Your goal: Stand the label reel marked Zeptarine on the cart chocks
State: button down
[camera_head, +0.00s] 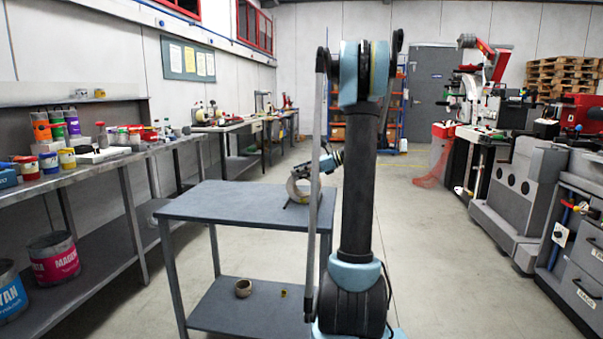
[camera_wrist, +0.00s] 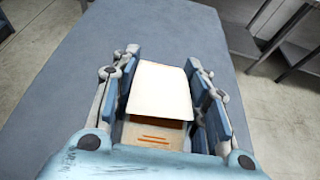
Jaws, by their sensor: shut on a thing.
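My gripper (camera_head: 320,170) is over the right end of the grey cart's top (camera_head: 225,204) in the head view, partly hidden by my arm. It is shut on a pale label reel (camera_head: 297,188), which stands on edge at or just above the cart top. In the wrist view the cream reel (camera_wrist: 160,92) sits between the two blue-padded fingers of my gripper (camera_wrist: 163,70). Orange lines show on its near part, but no name is readable. Small dark pieces show at the reel's foot in the head view, possibly the chocks; contact with them cannot be told.
The rest of the cart top is bare. A small brown roll (camera_head: 243,288) and a tiny yellow item (camera_head: 283,293) lie on its lower shelf. A long bench (camera_head: 100,160) with ink cans runs along the left. Grey machines (camera_head: 525,185) stand at right, with open floor between.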

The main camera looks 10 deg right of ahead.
jog(key=shift+f, duration=0.1)
jog(key=c, duration=0.8)
grip_release()
jog(key=shift+c, duration=0.2)
jog(key=shift+d, duration=0.1)
